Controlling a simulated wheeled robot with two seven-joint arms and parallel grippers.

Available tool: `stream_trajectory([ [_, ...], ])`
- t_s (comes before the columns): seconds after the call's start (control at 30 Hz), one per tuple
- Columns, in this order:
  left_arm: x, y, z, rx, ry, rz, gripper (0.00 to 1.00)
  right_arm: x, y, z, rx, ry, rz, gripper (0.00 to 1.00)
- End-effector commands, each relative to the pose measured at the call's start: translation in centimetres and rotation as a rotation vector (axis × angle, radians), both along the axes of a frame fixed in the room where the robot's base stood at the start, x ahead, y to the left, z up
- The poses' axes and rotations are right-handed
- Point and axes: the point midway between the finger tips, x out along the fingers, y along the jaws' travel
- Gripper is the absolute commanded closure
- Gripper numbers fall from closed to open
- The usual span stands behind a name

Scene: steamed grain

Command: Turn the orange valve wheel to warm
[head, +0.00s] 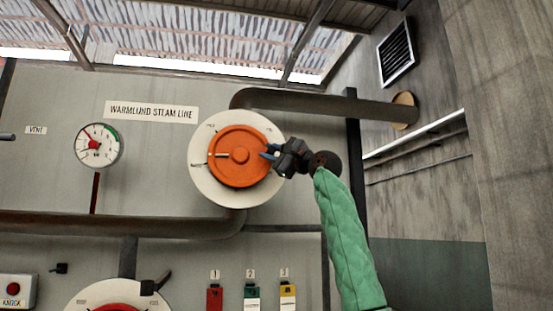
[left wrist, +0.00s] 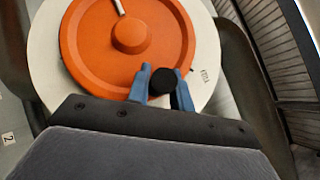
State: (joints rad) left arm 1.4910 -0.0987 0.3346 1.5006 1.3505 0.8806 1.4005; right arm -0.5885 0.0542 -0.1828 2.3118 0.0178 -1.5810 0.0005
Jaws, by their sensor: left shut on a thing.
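The orange valve wheel (head: 238,158) sits on a round white dial plate (head: 205,190) on the wall panel. A white pointer mark (head: 218,155) on the wheel points left, close to a small label at the dial's left edge. The dial labels are too small to read. My left gripper (head: 269,152) is at the wheel's right edge. In the left wrist view, its blue fingers (left wrist: 163,76) are either side of a black knob (left wrist: 163,82) at the rim of the orange wheel (left wrist: 95,50), shut on it. My right gripper is not in view.
A pressure gauge (head: 98,146) is left of the dial, below the sign "WARMLUND STEAM LINE" (head: 151,111). Brown pipes (head: 110,225) run below and above right. A second dial (head: 85,296), a red knock button (head: 13,289) and numbered tags (head: 251,297) are lower down.

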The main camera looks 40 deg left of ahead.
Motion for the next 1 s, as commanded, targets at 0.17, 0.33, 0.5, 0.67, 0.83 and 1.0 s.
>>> stream_trajectory([
  [0.17,0.0,0.2,1.0,-0.057,-0.070,-0.002,1.00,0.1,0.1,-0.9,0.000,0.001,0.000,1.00],
  [0.33,-0.1,0.2,1.6,-0.054,-0.067,-0.002,1.00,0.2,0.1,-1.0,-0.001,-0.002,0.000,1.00],
  [0.5,-0.2,0.3,1.9,-0.054,-0.066,-0.002,1.00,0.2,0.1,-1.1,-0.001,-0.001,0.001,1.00],
  [0.67,-0.2,0.3,2.0,-0.054,-0.065,-0.002,1.00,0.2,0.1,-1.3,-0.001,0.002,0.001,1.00],
  [0.83,-0.2,0.3,2.0,-0.054,-0.065,-0.002,1.00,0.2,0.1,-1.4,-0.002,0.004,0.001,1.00],
  [1.0,-0.3,0.3,2.0,-0.053,-0.065,-0.001,0.72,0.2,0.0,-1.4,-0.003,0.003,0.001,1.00],
])
